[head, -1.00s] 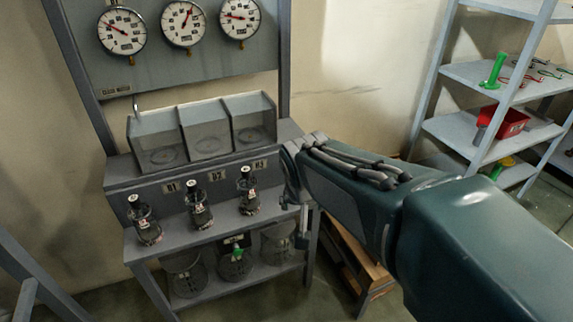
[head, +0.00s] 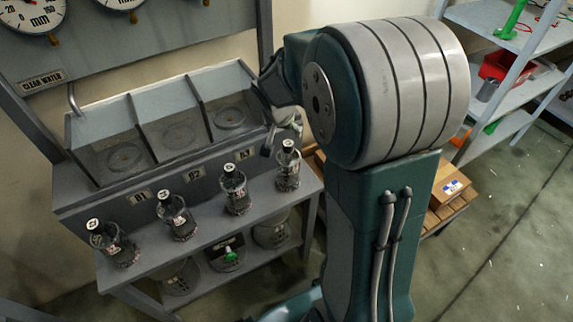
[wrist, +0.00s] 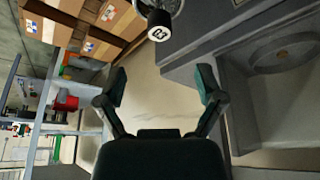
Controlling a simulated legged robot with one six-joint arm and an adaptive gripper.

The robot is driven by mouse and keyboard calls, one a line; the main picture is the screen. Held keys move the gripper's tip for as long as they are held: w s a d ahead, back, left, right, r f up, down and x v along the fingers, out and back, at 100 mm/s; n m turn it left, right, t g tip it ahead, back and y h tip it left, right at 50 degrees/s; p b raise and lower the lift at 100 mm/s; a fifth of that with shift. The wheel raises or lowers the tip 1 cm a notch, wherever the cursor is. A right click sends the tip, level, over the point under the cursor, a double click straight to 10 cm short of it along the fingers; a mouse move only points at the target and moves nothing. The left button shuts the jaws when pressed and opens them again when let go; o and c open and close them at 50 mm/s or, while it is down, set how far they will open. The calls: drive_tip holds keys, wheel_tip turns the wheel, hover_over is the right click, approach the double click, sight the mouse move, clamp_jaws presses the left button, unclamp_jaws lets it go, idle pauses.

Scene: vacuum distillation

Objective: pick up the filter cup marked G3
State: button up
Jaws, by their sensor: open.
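Several dark filter cups with black caps stand in a row on the grey bench ledge in the head view: the leftmost cup (head: 113,245), a second (head: 177,220), a third (head: 236,195) and the rightmost (head: 288,170). Their marks are too small to read surely there. In the wrist view, one cup's black cap (wrist: 158,25) shows a white round mark, not clearly legible, at the top edge. My gripper (wrist: 162,83) is open and empty, its fingers apart below that cap. In the head view my gripper (head: 283,125) is partly hidden by my arm, near the rightmost cup.
A grey bench (head: 80,200) has open bins (head: 180,132) behind the cups, with numbered labels. Glass vessels (head: 228,255) stand on its lower shelf. Cardboard boxes (wrist: 100,15) lie close by. A rack (head: 530,50) with a red bin (head: 505,67) stands at right.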

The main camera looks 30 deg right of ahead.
sight(288, 144)
drive_tip(key=x, duration=0.4)
drive_tip(key=shift+a+f, duration=0.1)
drive_tip(key=shift+a, duration=0.15)
drive_tip(key=x, duration=0.5)
drive_tip(key=shift+w+d+f, duration=0.15)
drive_tip(key=shift+d+f, duration=0.1)
drive_tip(key=shift+d, duration=0.2)
drive_tip(key=shift+c, duration=0.4)
drive_tip(key=shift+a, duration=0.1)
clamp_jaws()
